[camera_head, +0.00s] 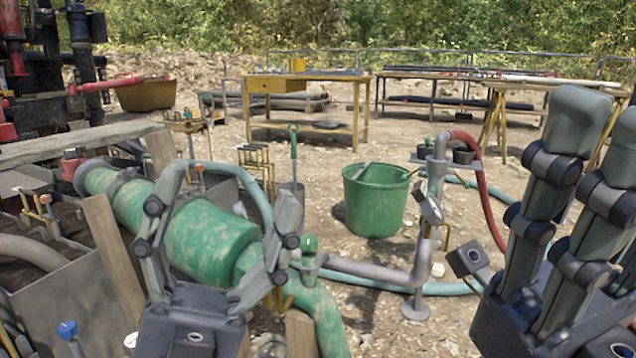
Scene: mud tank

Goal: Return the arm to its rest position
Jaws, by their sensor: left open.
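My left gripper (228,205) is in the lower left of the head view, its fingers pointing up and spread apart. I see nothing held between them; the green pump body (205,238) shows behind and between the fingers. I cannot tell the exact gap between the fingers and the pump. My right gripper (575,180) is large and close at the right edge, with its thick grey fingers pointing up. It is partly cut off by the frame, and its grasping side does not show clearly.
A green bucket (375,205) stands on open gravel in the middle. A grey pipe stand (418,280) and a red hose (482,195) are left of my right gripper. A yellow workbench (307,83) stands behind. Metal tank walls and planks crowd the left.

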